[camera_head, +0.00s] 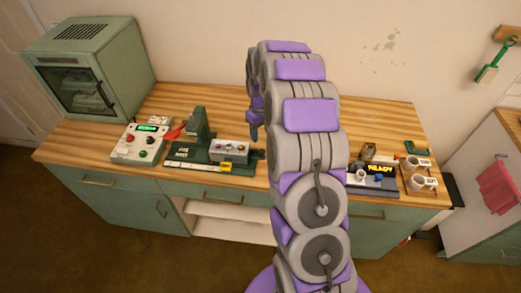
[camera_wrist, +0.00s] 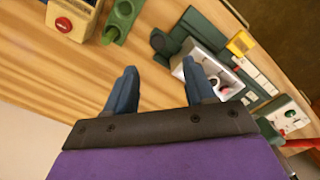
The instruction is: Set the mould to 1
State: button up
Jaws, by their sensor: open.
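A green press-like fixture (camera_head: 195,140) stands on the wooden worktop, left of my arm. On its base sits a pale grey block with several coloured knobs (camera_head: 230,150), which may be the mould; I cannot read a setting on it. The block also shows in the wrist view (camera_wrist: 228,84), partly hidden by my right-hand finger. A yellow tag (camera_head: 224,168) is at the front edge of the base. My gripper (camera_wrist: 162,84) is open, its two blue fingers apart with bare wood between them. In the head view my gripper (camera_head: 254,118) hangs above the worktop, partly hidden by my arm.
A control box with buttons and a lit green display (camera_head: 140,142) stands left of the fixture, near a green oven (camera_head: 90,70). Right of my arm are a "READY" unit (camera_head: 378,175) and white cups (camera_head: 420,182). A green piece with holes (camera_wrist: 120,18) lies on the worktop.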

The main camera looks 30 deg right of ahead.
aim_at(262, 151)
notch_tip(262, 151, down, 9)
jog(key=shift+d+r+b, duration=0.1)
jog(key=shift+d+b, duration=0.05)
jog(key=shift+b, duration=0.3)
jog(key=shift+f, duration=0.45)
jog(key=shift+d, duration=0.25)
jog(key=shift+c, duration=1.2)
jog(key=shift+a, duration=0.2)
jog(key=c, duration=0.4)
grip_shut()
